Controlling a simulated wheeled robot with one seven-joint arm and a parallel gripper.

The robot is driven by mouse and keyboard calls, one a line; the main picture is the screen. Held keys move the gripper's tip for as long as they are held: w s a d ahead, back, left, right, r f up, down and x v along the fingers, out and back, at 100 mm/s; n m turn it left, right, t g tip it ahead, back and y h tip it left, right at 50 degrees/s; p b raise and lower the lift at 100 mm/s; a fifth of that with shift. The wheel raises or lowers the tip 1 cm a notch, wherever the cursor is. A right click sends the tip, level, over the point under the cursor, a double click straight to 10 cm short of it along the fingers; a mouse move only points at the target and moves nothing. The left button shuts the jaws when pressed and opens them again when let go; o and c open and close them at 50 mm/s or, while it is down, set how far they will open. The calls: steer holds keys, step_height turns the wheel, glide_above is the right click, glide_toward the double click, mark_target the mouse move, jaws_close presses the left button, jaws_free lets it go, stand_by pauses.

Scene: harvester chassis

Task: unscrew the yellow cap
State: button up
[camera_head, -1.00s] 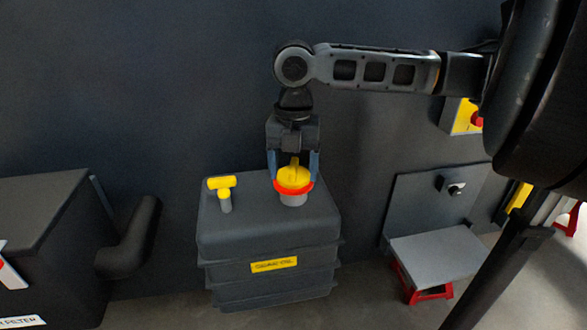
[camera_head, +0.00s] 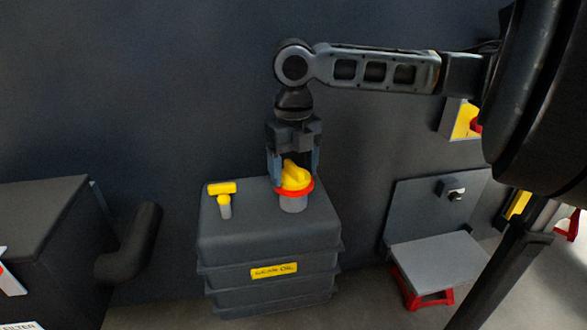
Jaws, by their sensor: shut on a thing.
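The yellow cap (camera_head: 295,178) sits on a grey filler neck (camera_head: 293,204) with a red ring (camera_head: 296,192) around its base. The neck stands on top of a dark grey tank (camera_head: 262,230) labelled as oil. My gripper (camera_head: 293,172) points straight down over the cap, with one finger on each side. It is shut on the cap. The cap's raised grip bar now lies slanted between the fingers. The cap still appears seated on the neck.
A yellow T-shaped handle (camera_head: 222,190) stands on the tank left of the cap. A black curved pipe (camera_head: 135,245) and dark box (camera_head: 40,235) are further left. A grey step (camera_head: 435,252) with red supports is at right. A dark wall rises behind.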

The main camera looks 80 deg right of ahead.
mark_target(294, 165)
steer(key=shift+r+p, duration=1.2)
steer(key=shift+r, duration=0.5)
